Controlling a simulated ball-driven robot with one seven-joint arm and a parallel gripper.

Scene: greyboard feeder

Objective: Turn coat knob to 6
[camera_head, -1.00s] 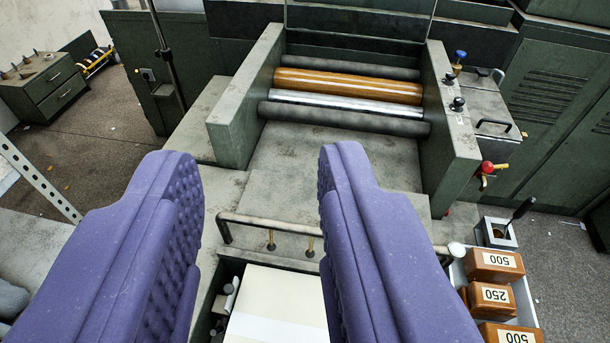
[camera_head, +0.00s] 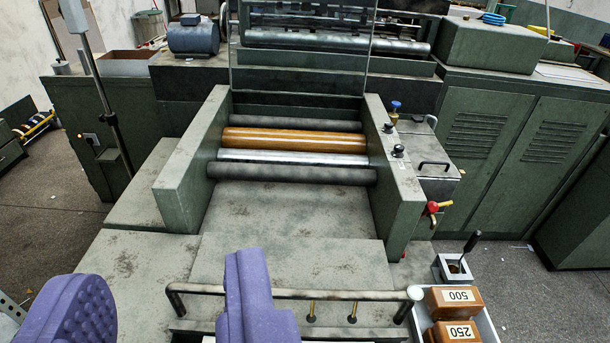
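Two small black knobs sit on top of the right side wall of the roller unit (camera_head: 405,200), a nearer one (camera_head: 398,151) and a farther one (camera_head: 388,128). A blue-topped knob or valve (camera_head: 396,106) stands just behind them. I cannot read any scale or label, so which is the coat knob and where it points cannot be told. My gripper (camera_head: 170,275) shows as two purple padded fingers, spread wide with nothing between them. It is low in the picture, to the left of and in front of the knobs, and touches none of them.
Orange, silver and dark rollers (camera_head: 295,140) span the unit. A red-handled valve (camera_head: 433,208) is on its right side. A rail (camera_head: 290,294) crosses the front. A white tray (camera_head: 485,325) holds brown weights marked 500 and 250. A green cabinet (camera_head: 490,145) stands at right.

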